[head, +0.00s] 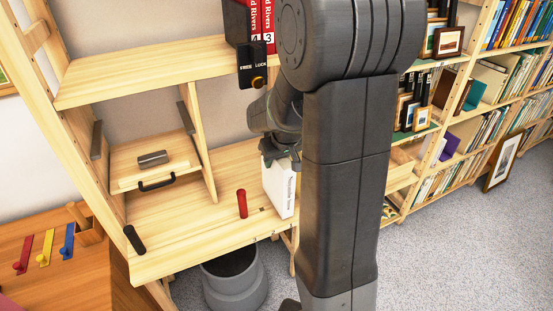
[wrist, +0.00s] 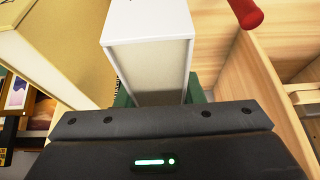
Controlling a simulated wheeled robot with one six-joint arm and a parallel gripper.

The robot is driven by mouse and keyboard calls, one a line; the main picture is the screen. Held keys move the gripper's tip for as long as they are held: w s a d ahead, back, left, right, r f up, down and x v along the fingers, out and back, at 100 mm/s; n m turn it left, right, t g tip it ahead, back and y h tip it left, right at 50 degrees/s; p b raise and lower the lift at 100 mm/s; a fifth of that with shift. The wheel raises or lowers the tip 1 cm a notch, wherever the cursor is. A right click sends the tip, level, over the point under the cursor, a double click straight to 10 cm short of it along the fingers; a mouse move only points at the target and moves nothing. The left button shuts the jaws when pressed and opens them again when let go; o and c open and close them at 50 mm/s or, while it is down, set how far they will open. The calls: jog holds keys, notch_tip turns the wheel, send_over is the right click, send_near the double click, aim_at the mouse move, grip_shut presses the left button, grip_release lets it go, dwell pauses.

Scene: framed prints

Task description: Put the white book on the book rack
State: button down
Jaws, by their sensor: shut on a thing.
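The white book (head: 281,190) stands upright, its cover facing right with small dark lettering, at the right end of the lower wooden shelf board in the head view. My gripper (head: 281,153) is shut on its top edge from above. In the wrist view the white book (wrist: 148,55) runs away from the gripper (wrist: 160,97), between its dark green fingers. I cannot tell whether the book's bottom touches the board. Red volumes (head: 262,22) stand on the upper shelf, partly hidden by my arm; I cannot tell whether this is the book rack.
A red cylinder (head: 242,203) stands left of the book; it also shows in the wrist view (wrist: 246,12). A small drawer (head: 150,172) is at left. A grey bin (head: 235,280) stands below. Full bookshelves (head: 480,120) stand at right.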

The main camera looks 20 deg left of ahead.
jog(key=shift+f+b, duration=0.35)
jog(key=shift+f, duration=0.1)
jog(key=c, duration=1)
grip_release()
jog(key=shift+o, duration=0.2)
jog(key=shift+r, duration=0.1)
jog(key=p+v, duration=0.1)
jog(key=v, duration=1.2)
jog(key=shift+w+a, duration=0.1)
jog(key=shift+w, duration=0.05)
